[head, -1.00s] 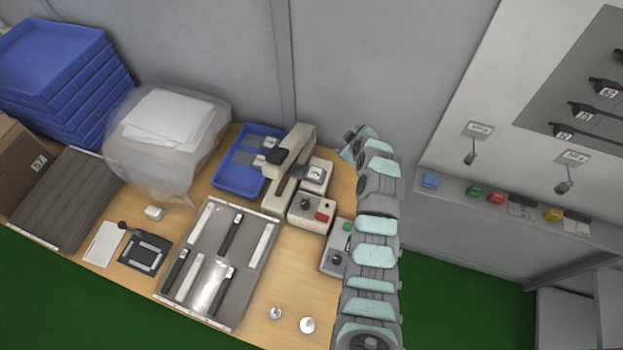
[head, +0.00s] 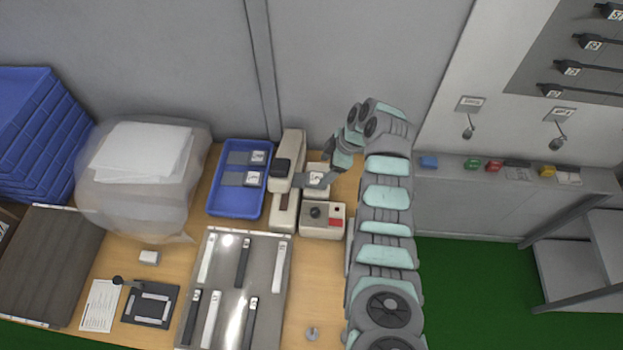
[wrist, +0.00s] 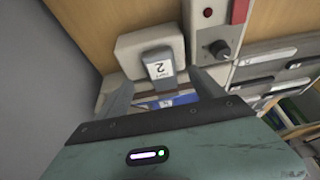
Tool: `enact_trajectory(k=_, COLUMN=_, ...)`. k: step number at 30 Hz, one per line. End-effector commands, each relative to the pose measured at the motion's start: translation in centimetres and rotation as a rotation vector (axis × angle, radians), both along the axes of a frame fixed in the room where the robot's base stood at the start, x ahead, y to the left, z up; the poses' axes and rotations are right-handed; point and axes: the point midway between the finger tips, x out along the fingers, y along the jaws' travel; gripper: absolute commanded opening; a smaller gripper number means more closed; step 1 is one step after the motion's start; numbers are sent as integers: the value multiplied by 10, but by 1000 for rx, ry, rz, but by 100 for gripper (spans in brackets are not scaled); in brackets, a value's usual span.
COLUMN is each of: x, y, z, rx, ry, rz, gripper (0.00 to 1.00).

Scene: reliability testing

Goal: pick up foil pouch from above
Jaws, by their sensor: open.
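A grey foil pouch (wrist: 163,72) with a white label marked 2 lies on a beige block in the wrist view. Its label also shows in the head view (head: 316,178), beside the beige press. My gripper (wrist: 163,92) is open, with one finger to each side of the pouch's near part in the wrist view, and appears empty. In the head view my gripper (head: 333,170) is at the pouch's right side, partly over the block. I cannot tell whether the fingers touch the pouch. Two more grey labelled pouches (head: 247,158) lie in the blue tray (head: 225,205).
The beige press (head: 290,160) stands just left of the block. A control box (head: 322,221) with a knob and red button is in front. A grey tray (head: 222,290) holds several black and white strips. A stack of blue trays (head: 40,130) and a bag-lined bin stand left.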

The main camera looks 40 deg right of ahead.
Motion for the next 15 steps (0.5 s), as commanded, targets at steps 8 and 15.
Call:
enact_trajectory(k=8, x=6, y=8, z=-16, rx=2, ry=3, rz=0, gripper=78)
enact_trajectory(k=15, x=17, y=18, z=-39, rx=1, ry=2, rz=-2, gripper=78)
